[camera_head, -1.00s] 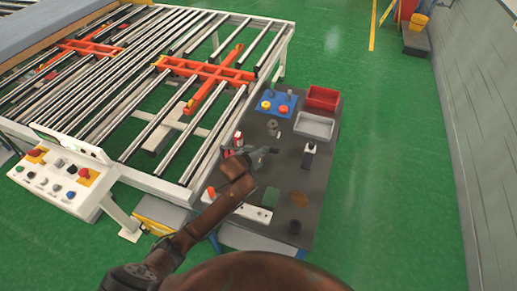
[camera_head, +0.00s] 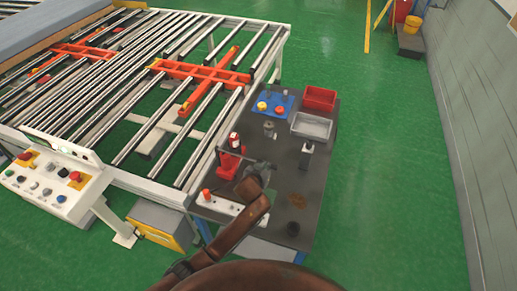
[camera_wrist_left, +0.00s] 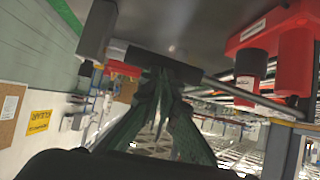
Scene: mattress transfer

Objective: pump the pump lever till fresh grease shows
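The red pump (camera_head: 229,163) with a red-and-white top stands on the dark bench by the roller conveyor. Its thin lever (camera_head: 247,159) reaches right to my left gripper (camera_head: 262,170). In the left wrist view the lever rod (camera_wrist_left: 245,97) runs from the red pump body (camera_wrist_left: 292,62) to a dark grip (camera_wrist_left: 150,60). My left gripper's green-black fingers (camera_wrist_left: 162,80) come together at that grip and look shut on it; the tips are partly hidden. My right gripper is not in view. I cannot make out any grease at the pump.
The conveyor (camera_head: 185,125) borders the left. Green floor (camera_head: 390,190) is clear at right.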

